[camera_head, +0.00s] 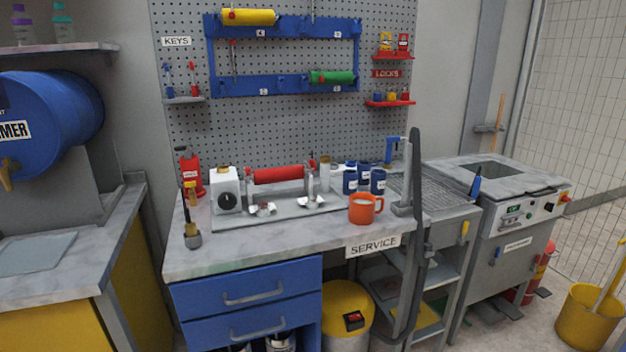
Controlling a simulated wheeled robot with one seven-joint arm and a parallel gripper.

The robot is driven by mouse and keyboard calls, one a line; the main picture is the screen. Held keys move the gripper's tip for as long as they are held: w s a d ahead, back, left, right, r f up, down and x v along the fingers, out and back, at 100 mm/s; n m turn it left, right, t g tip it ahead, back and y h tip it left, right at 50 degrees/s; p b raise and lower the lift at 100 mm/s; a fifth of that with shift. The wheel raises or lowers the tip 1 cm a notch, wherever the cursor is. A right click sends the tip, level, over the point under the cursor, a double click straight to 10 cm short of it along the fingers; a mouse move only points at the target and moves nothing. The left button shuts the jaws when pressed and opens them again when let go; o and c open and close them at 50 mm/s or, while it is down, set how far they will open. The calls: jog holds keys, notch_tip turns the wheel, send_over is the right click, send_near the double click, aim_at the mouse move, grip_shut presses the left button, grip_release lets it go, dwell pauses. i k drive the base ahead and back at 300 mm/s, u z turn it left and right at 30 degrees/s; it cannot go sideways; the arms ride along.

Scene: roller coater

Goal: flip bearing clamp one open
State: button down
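A roller device with a red roller (279,174) stands on a grey base plate (235,222) on the service bench. A light grey box with a black knob (228,190) is at its left end. A bearing stand (309,184) holds the roller's right end, with a small red-tipped part (312,163) above it. The left bearing is small and partly hidden beside the box. I cannot tell which clamp is number one, or whether either is open. Small pale parts (263,209) lie on the plate in front of the roller.
An orange mug (364,208) and several dark blue cans (378,181) stand right of the device. Brushes in a small pot (192,237) are at the left. The bench's front strip is clear.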

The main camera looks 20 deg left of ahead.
aim_at(309, 166)
jog(key=u, duration=0.35)
jog(key=i, duration=1)
jog(key=z, duration=0.05)
